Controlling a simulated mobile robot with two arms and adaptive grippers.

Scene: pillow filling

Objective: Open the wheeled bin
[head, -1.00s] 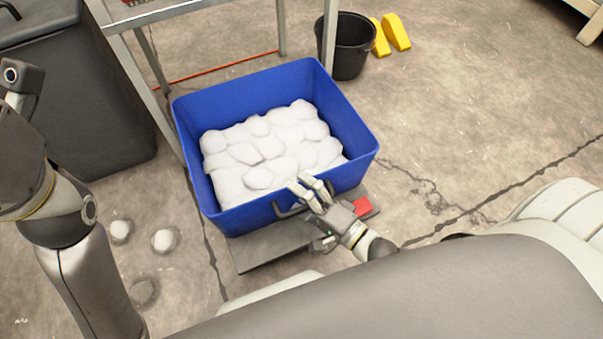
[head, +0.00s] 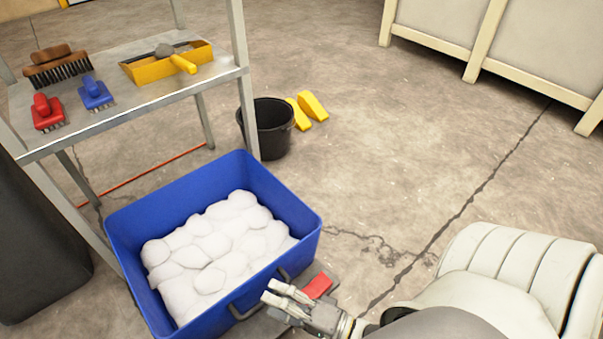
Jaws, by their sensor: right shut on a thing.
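The dark grey wheeled bin (head: 35,245) shows only in part at the left edge of the head view. Its lid is out of the picture. White stuffing (head: 215,250) fills much of the tub. My left gripper and arm are not in view.
A black bucket (head: 270,130) and yellow wedges (head: 312,106) stand behind the tub. Floor at the right is clear up to a large crate (head: 440,30).

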